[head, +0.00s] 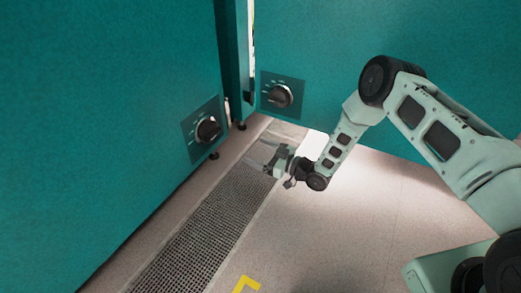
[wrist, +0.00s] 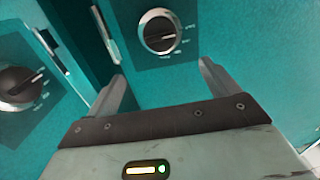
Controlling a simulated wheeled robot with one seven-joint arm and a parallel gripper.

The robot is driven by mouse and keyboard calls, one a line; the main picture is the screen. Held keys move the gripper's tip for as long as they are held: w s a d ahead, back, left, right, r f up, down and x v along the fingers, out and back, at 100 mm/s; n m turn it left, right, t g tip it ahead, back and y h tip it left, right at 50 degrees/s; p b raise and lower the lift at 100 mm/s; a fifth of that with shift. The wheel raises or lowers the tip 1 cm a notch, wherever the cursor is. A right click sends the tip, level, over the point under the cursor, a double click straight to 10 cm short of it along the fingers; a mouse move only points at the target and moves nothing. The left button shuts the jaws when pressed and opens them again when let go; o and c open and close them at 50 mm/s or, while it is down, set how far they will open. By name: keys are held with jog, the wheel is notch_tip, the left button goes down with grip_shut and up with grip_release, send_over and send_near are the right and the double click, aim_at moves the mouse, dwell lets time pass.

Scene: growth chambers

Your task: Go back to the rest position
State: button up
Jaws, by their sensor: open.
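My gripper (head: 267,168) is in front of the two teal chambers, above the floor grate in the head view. In the wrist view my gripper (wrist: 165,82) has its two fingers apart with nothing between them. A round dark knob (head: 280,96) sits on the chamber facing me; it also shows in the wrist view (wrist: 158,32), beyond the fingers. A second knob (head: 208,129) is on the left chamber and shows at the left of the wrist view (wrist: 20,84). My gripper looks apart from both knobs.
The left chamber (head: 110,110) and the back chamber (head: 330,60) form a corner with a narrow gap. A metal floor grate (head: 195,235) runs along the left chamber. A yellow floor mark (head: 245,285) lies at the front. The floor (head: 345,225) right of the grate is clear.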

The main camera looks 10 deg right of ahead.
dwell(0.4)
jog(key=w+a+r+g+h+p, duration=0.1)
jog(key=a+r+g+h+p, duration=0.2)
jog(key=r, duration=0.7)
jog(key=s+a+r+g+h, duration=0.2)
jog(key=s+r+h, duration=0.3)
jog(key=s+r, duration=0.45)
jog(key=s+d+r+m+g+h+p, duration=0.1)
jog(key=s+d+r+g+h+p, duration=0.3)
jog(key=s, duration=0.6)
jog(key=s+d+r+m, duration=0.1)
jog(key=s+d+r, duration=0.2)
jog(key=s+r, duration=0.55)
jog(key=s+d+r+m+g+h+p, duration=0.1)
jog(key=s+d+r+g+h+p, duration=0.2)
jog(key=s, duration=0.9)
notch_tip(320, 180, up, 37)
jog(key=t+y+p, duration=0.1)
jog(key=p, duration=3.4)
jog(key=shift+w+r, duration=0.1)
